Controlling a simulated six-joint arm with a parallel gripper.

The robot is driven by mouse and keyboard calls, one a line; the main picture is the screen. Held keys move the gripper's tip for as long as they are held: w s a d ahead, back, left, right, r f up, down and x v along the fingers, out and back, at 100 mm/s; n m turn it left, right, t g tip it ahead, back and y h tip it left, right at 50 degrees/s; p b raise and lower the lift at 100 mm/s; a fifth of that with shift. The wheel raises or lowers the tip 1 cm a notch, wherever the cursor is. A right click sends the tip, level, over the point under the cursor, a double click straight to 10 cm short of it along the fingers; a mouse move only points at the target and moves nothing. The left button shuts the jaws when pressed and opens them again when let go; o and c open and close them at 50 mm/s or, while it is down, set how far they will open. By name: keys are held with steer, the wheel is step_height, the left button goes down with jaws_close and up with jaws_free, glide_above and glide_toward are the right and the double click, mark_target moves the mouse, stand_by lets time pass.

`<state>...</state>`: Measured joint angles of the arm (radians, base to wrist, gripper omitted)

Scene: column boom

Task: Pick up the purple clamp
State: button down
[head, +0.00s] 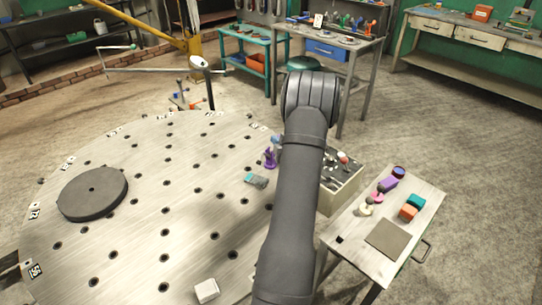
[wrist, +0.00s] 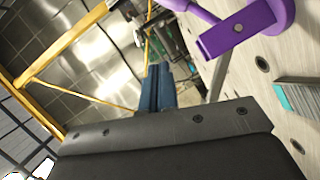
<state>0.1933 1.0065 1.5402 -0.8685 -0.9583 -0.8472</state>
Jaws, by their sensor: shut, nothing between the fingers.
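The purple clamp (head: 270,158) stands on the round perforated metal table, just left of my arm in the head view. In the wrist view the purple clamp (wrist: 238,28) fills the upper right, partly cut off by the frame edge. My gripper (wrist: 157,88) shows its blue fingers together and empty, to the left of the clamp and apart from it in the picture. In the head view my arm hides most of the gripper.
A teal and grey block (head: 256,180) lies close to the clamp on the round table (head: 150,235). A dark disc (head: 92,193) and a white block (head: 207,290) also rest there. A small side table (head: 425,188) with several coloured pieces stands right of my arm.

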stand_by(0.3)
steer(key=c, duration=1)
jaws_free()
steer(key=shift+c, duration=0.2)
